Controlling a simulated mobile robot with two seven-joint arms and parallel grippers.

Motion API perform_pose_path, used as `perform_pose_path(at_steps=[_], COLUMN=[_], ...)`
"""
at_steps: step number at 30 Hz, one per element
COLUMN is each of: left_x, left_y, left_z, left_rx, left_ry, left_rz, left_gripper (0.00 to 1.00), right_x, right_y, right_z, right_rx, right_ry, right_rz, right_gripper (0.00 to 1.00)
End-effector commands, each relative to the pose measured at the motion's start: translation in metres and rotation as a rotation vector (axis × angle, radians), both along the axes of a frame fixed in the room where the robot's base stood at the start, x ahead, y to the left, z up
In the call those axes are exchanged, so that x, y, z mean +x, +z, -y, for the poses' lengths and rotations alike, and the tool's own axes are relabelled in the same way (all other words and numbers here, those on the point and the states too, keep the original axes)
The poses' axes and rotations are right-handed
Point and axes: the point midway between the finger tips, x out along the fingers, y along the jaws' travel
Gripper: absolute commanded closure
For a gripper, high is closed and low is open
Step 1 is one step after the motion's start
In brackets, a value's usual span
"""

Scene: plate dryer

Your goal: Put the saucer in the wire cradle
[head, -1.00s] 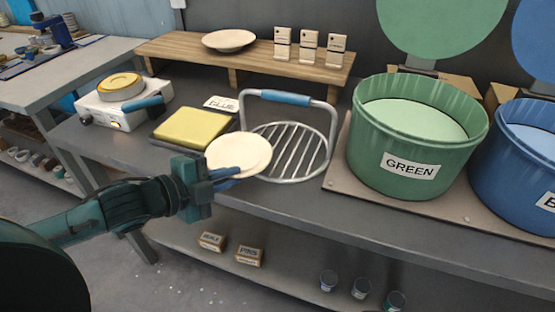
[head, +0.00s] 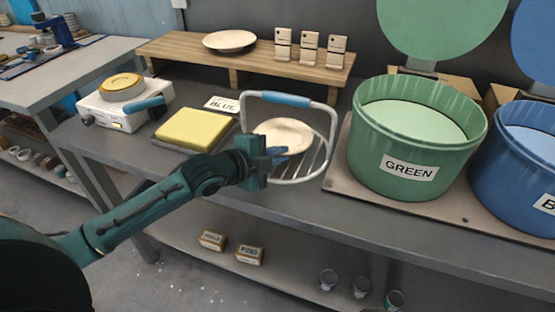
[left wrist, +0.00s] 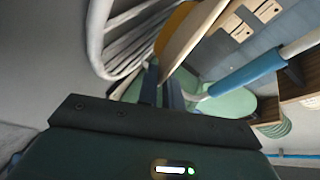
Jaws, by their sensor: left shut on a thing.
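The cream saucer (head: 287,132) is held at its near edge by my left gripper (head: 277,153), which is shut on it. The saucer is over the wire cradle (head: 322,158), inside the outline of its raised blue-gripped handle (head: 285,99). I cannot tell whether it touches the wires. In the left wrist view the saucer (left wrist: 192,32) shows nearly edge-on, rising from the fingers (left wrist: 162,88). The cradle's bars (left wrist: 125,45) are to its left and the blue handle grip (left wrist: 245,73) to its right. My right gripper is not in view.
A green tub (head: 415,140) stands close right of the cradle, with a blue tub (head: 520,150) beyond. A wooden riser (head: 185,50) behind bears another plate (head: 229,41).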

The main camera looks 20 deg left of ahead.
Motion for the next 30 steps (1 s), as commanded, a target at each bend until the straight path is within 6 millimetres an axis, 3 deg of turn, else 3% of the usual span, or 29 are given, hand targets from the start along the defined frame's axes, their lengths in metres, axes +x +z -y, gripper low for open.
perform_pose_path(at_steps=[3, 14, 15, 18, 27, 30], left_x=[0.000, 0.000, -0.001, -0.001, -0.001, -0.011], left_y=[-0.016, -0.020, -0.021, -0.021, -0.016, -0.014], left_z=[0.000, 0.000, 0.000, 0.000, 0.000, -0.007], left_rx=[-0.002, 0.000, -0.002, -0.001, 0.000, 0.003], left_ry=[0.000, -0.001, 0.000, 0.001, 0.000, 0.001], left_rz=[0.000, 0.002, 0.001, 0.000, 0.001, 0.000], left_gripper=[1.00, 1.00, 0.91, 0.83, 0.83, 0.83], right_x=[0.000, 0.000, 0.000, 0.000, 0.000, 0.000], right_y=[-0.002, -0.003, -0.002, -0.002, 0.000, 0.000], right_z=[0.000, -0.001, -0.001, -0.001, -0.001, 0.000], right_rx=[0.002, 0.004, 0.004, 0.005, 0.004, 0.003], right_ry=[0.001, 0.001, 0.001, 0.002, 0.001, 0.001], right_rz=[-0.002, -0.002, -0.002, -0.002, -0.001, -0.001], right_gripper=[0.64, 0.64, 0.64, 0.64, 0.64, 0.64])
